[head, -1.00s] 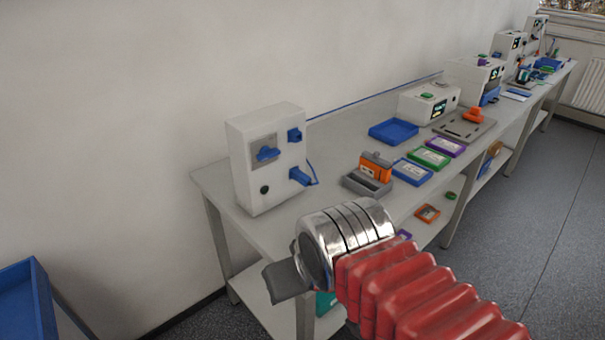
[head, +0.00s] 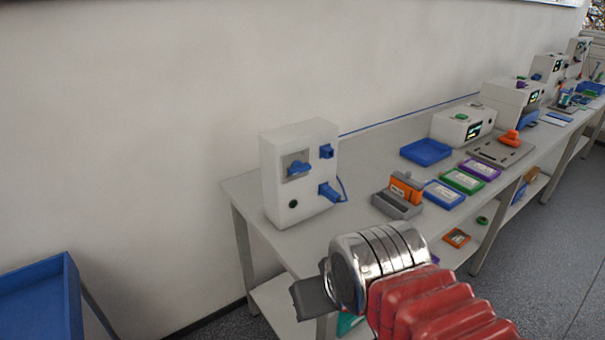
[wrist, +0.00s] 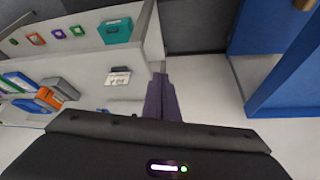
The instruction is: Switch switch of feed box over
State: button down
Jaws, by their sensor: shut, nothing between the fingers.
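The feed box (head: 300,172) is a white upright box at the near left end of the bench, against the wall. Its front has a blue rotary switch (head: 298,169) on a grey plate, a blue socket and a blue plug with a cable, and a dark round button below. My gripper (head: 312,298) is in front of the bench's near edge, below and apart from the feed box. In the wrist view its fingers (wrist: 162,98) are together with nothing between them. The feed box is not clearly seen in the wrist view.
The white bench (head: 375,165) carries an orange and grey holder (head: 400,195), a blue tray (head: 426,151), several coloured flat cases and white instruments further right. A lower shelf holds small items. A blue bin (head: 45,300) stands at lower left. Floor is free on the right.

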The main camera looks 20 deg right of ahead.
aim_at(297, 168)
jog(key=u, duration=1.05)
jog(key=k, duration=0.45)
jog(key=u, duration=0.5)
